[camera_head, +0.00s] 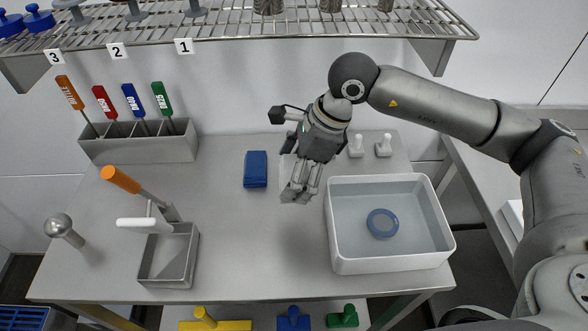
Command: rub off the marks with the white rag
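My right gripper (294,194) hangs over the middle of the table, fingers pointing down, between a blue block and a white tub. Its fingers look close together, but I cannot tell whether they are shut, and no rag shows in them. A pale white patch (286,166) lies on the table behind the gripper and is mostly hidden by it; it may be the white rag, but I cannot tell. No marks are clear on the visible tabletop (225,225). My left gripper is not in view.
The white tub (341,266) at right holds a blue ring-like disc (383,223). The blue block (256,169) lies left of the gripper. A grey rack (140,149) with coloured-handled tools and a steel box (168,270) stand at left. A wire shelf (235,32) overhangs the back.

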